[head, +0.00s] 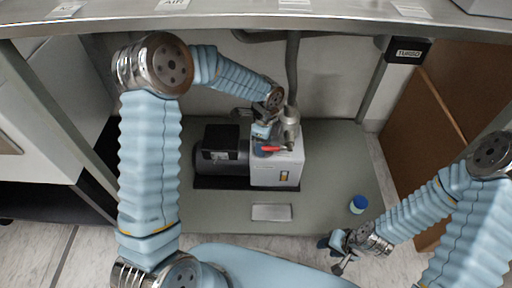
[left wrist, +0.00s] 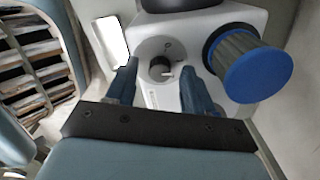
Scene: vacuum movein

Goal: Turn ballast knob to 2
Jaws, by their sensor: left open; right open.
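The ballast knob (left wrist: 160,66) appears to be the small black knob with a white pointer on a round dial, in the left wrist view. It sits on the white pump body (head: 283,170). My left gripper (head: 264,132) is over the top of the pump. In the left wrist view its two fingers stand open, one on each side of the knob. I cannot tell whether they touch it. The knob is hidden by my arm in the head view. My right gripper (head: 335,254) is open and empty at the lower right, away from the pump.
The black motor (head: 221,156) is left of the pump body. A bench edge (head: 230,22) runs above.

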